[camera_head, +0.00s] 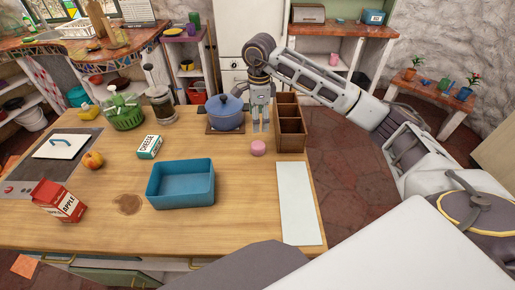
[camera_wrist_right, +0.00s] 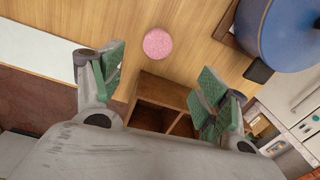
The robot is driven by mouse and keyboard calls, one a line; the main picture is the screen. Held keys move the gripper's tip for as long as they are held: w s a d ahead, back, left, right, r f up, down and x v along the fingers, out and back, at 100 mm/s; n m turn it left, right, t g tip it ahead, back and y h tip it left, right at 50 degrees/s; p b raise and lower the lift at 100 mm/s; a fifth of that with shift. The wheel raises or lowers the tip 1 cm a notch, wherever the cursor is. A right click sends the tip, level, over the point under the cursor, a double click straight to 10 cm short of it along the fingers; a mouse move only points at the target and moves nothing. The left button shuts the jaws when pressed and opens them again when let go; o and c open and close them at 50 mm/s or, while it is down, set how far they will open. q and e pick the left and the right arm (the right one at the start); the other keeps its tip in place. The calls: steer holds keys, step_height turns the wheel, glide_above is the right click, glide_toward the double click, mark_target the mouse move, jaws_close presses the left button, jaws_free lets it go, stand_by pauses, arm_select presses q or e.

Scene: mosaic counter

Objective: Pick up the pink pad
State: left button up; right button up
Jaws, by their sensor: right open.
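The pink pad (camera_head: 258,148) is a small round piece lying on the wooden counter, just in front of the wooden compartment box. It also shows in the right wrist view as a pink disc (camera_wrist_right: 158,44) on the wood, beyond the fingertips. My right gripper (camera_head: 261,125) hangs fingers down above the counter, behind the pad and between the blue pot and the box. In the wrist view its two green-padded fingers (camera_wrist_right: 160,85) are spread wide with nothing between them. My left gripper is not in view.
A blue pot (camera_head: 227,113) stands left of my right gripper. The wooden compartment box (camera_head: 291,141) stands close on its right. A white board (camera_head: 296,203) lies at the right front, and a blue bin (camera_head: 181,186) stands left of centre. The wood around the pad is clear.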

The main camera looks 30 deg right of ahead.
glide_above(259, 144)
step_height(259, 144, down, 8)
steer(key=shift+r+p, duration=0.25)
steer(key=shift+p, duration=0.15)
steer(key=shift+f, duration=0.4)
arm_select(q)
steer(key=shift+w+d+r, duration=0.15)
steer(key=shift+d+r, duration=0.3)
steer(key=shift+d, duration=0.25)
arm_select(e)
steer(key=shift+f, duration=0.15)
steer(key=shift+s+a+f+p, duration=0.15)
steer(key=shift+f+p, duration=0.3)
steer(key=shift+f, duration=2.05)
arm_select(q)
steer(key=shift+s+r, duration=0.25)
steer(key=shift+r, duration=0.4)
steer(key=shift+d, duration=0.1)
arm_select(e)
steer(key=c, duration=0.9)
